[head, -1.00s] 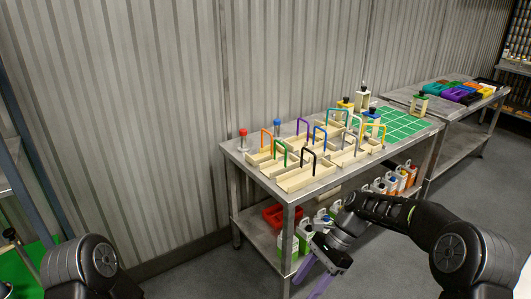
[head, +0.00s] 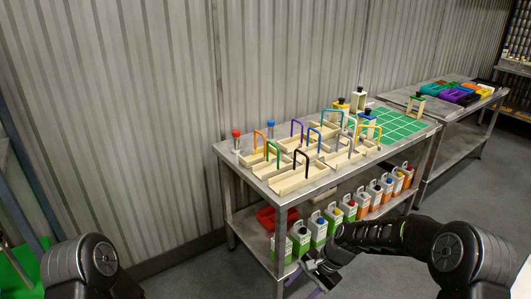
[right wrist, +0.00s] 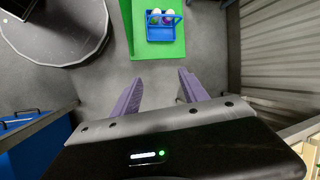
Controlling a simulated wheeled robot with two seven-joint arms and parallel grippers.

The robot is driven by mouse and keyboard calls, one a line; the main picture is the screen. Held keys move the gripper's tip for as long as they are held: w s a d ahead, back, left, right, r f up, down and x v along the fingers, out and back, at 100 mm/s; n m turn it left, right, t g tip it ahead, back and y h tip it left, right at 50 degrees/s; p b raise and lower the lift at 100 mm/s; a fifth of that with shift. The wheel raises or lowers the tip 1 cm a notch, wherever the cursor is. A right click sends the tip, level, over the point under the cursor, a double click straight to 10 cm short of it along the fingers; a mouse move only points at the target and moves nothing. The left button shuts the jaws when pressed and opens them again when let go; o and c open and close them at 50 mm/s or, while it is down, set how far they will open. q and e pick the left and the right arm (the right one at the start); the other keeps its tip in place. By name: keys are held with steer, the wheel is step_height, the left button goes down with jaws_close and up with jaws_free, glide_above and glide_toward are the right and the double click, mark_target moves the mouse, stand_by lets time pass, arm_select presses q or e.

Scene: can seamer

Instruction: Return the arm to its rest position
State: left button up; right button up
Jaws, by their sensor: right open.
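My right arm (head: 385,236) comes in from the lower right of the head view, folded low in front of the table's lower shelf. Its gripper (head: 310,284) points down near the table's front leg, with only part of its purple fingers in view. In the right wrist view the two purple fingers of the right gripper (right wrist: 157,92) are spread apart with nothing between them. My left arm (head: 82,262) shows only as a dark joint at the lower left of the head view; its gripper is out of view.
A metal table (head: 262,182) holds wooden trays with coloured handles and a green grid mat (head: 400,124). Several bottles (head: 318,229) and a red bin (head: 268,217) stand on its lower shelf. The right wrist view shows a blue basket (right wrist: 162,29) on a green surface (right wrist: 137,48).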

steer(key=s+a+f+n+t+h+b, duration=0.15)
steer(key=s+f+n, duration=0.35)
steer(key=s+f, duration=0.65)
steer(key=s+f+n+b, duration=0.1)
steer(key=s+f, duration=0.3)
steer(key=s, duration=0.4)
steer(key=s+f+n+g+b, duration=0.1)
steer(key=s+f, duration=0.3)
steer(key=s, duration=0.5)
steer(key=shift+s+a+f+b, duration=0.15)
steer(key=shift+s+a+b, duration=0.05)
steer(key=shift+a+b, duration=0.15)
steer(key=shift+g, duration=0.25)
